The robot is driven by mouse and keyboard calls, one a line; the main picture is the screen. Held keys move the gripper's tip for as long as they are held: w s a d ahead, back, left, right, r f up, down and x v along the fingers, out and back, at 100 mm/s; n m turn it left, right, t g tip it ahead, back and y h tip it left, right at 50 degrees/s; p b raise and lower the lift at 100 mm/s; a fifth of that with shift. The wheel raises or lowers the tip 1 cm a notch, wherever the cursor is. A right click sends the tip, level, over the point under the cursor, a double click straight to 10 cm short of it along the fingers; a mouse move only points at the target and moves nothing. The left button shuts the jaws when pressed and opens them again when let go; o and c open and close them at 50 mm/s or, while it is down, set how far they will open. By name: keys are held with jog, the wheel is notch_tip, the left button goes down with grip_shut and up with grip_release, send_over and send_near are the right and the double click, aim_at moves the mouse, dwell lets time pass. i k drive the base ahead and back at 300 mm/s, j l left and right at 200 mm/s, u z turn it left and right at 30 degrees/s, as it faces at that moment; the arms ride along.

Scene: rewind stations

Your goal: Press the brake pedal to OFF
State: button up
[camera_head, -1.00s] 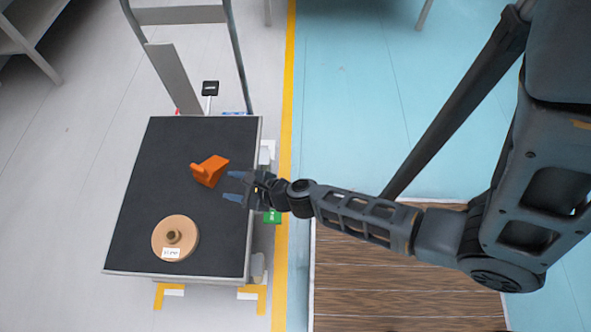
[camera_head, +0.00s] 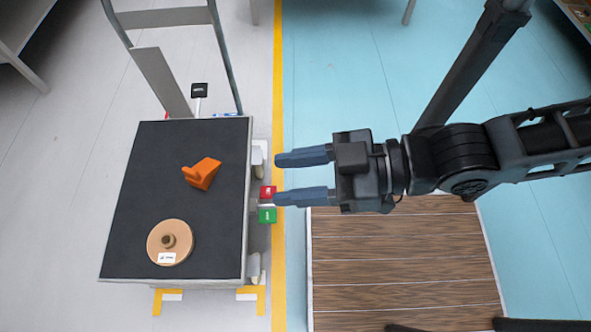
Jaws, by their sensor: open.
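The brake pedal shows at the cart's right side as a red pad (camera_head: 267,191) and a green pad (camera_head: 267,215), one beside the other. Their small white lettering is too small to read, so I cannot tell which says OFF. My gripper (camera_head: 276,178) points left with its two blue-grey fingers apart and nothing between them. In the picture its fingertips are just right of the red pad, the lower one close to it. The gripper looks higher than the pedal, but I cannot tell by how much.
The flat cart (camera_head: 130,240) has a dark top bearing an orange block (camera_head: 202,173) and a tan spool (camera_head: 183,247). A black tag (camera_head: 199,89) stands near its handle (camera_head: 165,18). A yellow floor line (camera_head: 278,90) runs alongside.

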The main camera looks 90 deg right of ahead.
aim_at(268, 211)
jog(key=k+z, duration=0.15)
jog(key=k, duration=0.35)
jog(key=k+l+z, duration=0.15)
jog(key=k, duration=0.35)
jog(key=k+l+z, duration=0.15)
jog(key=k, duration=0.3)
